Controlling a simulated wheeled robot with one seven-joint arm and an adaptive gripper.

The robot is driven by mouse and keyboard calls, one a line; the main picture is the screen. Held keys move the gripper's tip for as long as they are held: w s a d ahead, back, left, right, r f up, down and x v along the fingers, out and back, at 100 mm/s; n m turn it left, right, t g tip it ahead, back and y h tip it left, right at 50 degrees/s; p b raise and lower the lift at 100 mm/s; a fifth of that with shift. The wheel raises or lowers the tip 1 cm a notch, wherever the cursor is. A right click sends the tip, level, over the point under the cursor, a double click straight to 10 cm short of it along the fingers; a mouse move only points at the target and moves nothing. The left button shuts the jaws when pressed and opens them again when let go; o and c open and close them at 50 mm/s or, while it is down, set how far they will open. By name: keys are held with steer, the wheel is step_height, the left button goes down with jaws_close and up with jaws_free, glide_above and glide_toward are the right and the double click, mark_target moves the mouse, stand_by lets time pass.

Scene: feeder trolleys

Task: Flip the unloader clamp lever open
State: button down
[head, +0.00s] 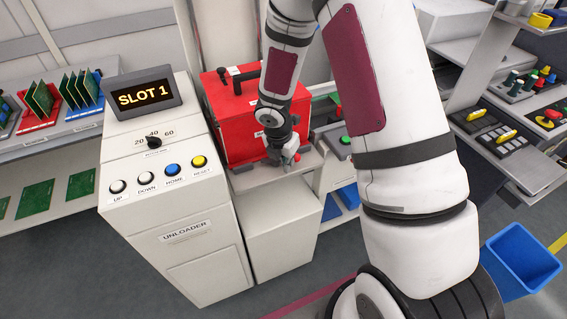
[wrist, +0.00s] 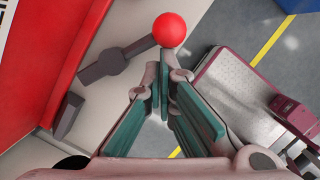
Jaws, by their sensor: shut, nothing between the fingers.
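The unloader clamp lever (wrist: 132,53) is a dark grey bar with a red ball knob (wrist: 170,30) at its end. In the wrist view it runs from a dark pivot up and right to the knob. My gripper (wrist: 161,75) is shut and empty, its fingertips just below the knob and beside the bar; contact cannot be told. In the head view my gripper (head: 287,165) is low in front of the red box (head: 231,117), with the knob (head: 297,157) just right of it. My gripper and arm hide most of the lever there.
The unloader's control cabinet (head: 175,190), with its SLOT 1 display (head: 143,95) and several buttons, stands left of the box. A dark block (wrist: 68,115) sits beside the box in the wrist view. A blue bin (head: 522,262) stands on the floor at right.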

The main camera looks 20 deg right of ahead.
steer(key=n, duration=0.1)
steer(key=d+n, duration=0.1)
steer(key=n, duration=0.1)
steer(key=shift+w+d+n+t+y, duration=0.2)
steer(key=shift+w+n+t+y, duration=0.1)
steer(key=shift+w, duration=0.1)
steer(key=shift+w+d+p, duration=0.1)
steer(key=shift+p, duration=0.2)
steer(key=shift+w+d, duration=0.1)
steer(key=shift+r, duration=0.1)
